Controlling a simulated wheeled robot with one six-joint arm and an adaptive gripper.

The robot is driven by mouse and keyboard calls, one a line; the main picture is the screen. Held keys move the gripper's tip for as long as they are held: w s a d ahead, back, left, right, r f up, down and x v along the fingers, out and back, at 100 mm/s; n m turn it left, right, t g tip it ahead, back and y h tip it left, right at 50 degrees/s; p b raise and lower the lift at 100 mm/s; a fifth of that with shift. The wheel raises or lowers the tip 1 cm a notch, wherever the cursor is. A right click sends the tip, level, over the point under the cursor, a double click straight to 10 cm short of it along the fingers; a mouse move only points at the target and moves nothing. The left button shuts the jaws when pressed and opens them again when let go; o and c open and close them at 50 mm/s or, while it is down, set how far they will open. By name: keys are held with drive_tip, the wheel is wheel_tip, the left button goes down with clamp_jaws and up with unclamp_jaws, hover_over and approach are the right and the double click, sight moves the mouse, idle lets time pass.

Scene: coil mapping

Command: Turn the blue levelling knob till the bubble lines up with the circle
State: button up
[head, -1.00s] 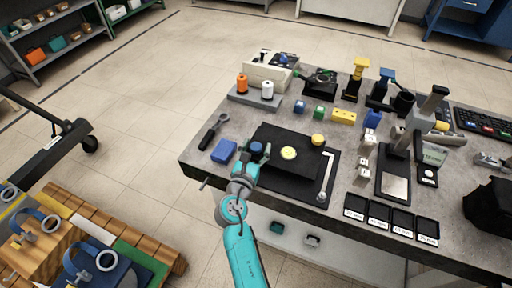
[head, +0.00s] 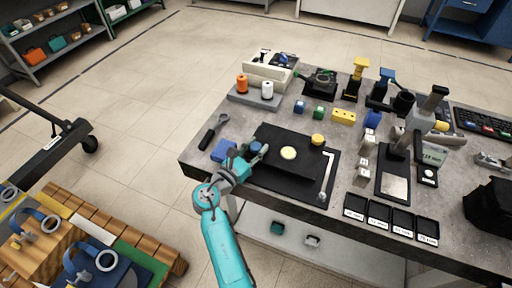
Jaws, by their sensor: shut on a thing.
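A black plate (head: 283,169) lies on the near left part of the grey workbench. A round pale yellow-green bubble level (head: 289,153) sits in its middle; the bubble and circle are too small to tell apart. My gripper (head: 257,150) is at the plate's left corner, shut on the blue levelling knob, which is mostly hidden by the fingers. A yellow knob (head: 318,139) stands at the plate's far right corner.
A blue block (head: 221,149) lies just left of my gripper, partly behind my arm. A wrench (head: 326,178) lies along the plate's right side.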

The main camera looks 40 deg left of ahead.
sight(256, 145)
drive_tip(key=shift+m+g+h, duration=0.5)
drive_tip(key=shift+m+h, duration=1.3)
drive_tip(key=shift+h, duration=1)
drive_tip(key=shift+f, duration=0.1)
drive_tip(key=o, duration=1.2)
drive_tip(key=shift+c, duration=0.2)
wheel_tip(256, 145, up, 10)
drive_tip(key=shift+r, duration=0.1)
